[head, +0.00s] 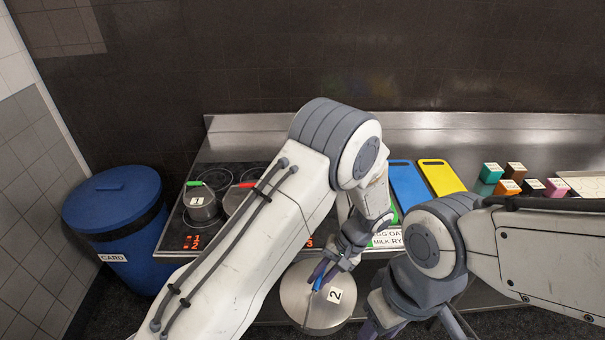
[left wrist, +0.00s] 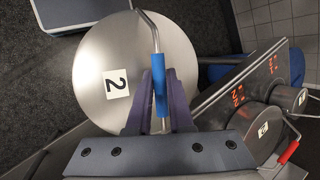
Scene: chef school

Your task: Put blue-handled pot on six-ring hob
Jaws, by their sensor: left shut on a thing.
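The blue-handled pot (head: 297,303) is a round steel pot marked 2, seen from above. It hangs in front of the counter's front edge, at the bottom middle of the head view. My left gripper (head: 325,274) is shut on its blue handle (left wrist: 159,92). The pot's steel top (left wrist: 95,50) fills the left middle of the left wrist view. The black hob (head: 172,238) lies on the left part of the counter, partly hidden by my left arm. My right gripper (head: 376,325) is low, right of the pot, with its fingertips cut off by the picture's edge.
A green-handled pot (head: 200,206) marked 1 and a red-handled pot (head: 235,200) stand on the hob. A blue bin (head: 112,200) stands left of the counter. Blue (head: 409,184) and yellow (head: 441,177) boards and several coloured blocks (head: 508,187) lie to the right.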

